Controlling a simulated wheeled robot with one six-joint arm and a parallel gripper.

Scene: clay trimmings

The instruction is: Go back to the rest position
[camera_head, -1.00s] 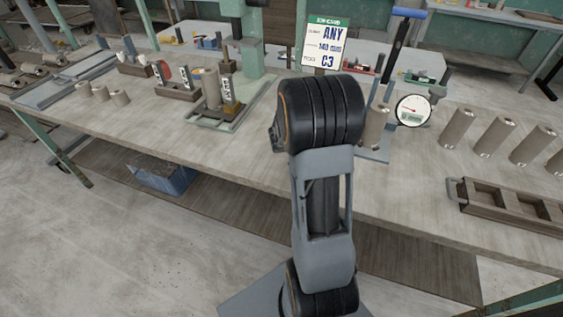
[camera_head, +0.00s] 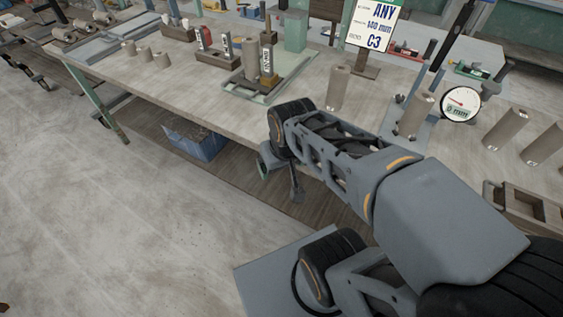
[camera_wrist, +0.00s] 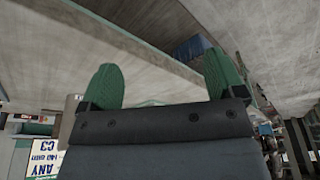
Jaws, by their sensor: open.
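My gripper (camera_wrist: 163,82) is open and empty in the wrist view, its two green fingertips wide apart. In the head view my arm is folded low across the lower right. The wrist view is upside down and shows the bench edge behind the fingers.
Clay cylinders stand on the bench: one by the sign (camera_head: 338,90), one by the dial gauge (camera_head: 460,104), more at right (camera_head: 505,130). A wooden tray (camera_head: 525,205) is at the right edge. A blue bin (camera_head: 198,143) sits below.

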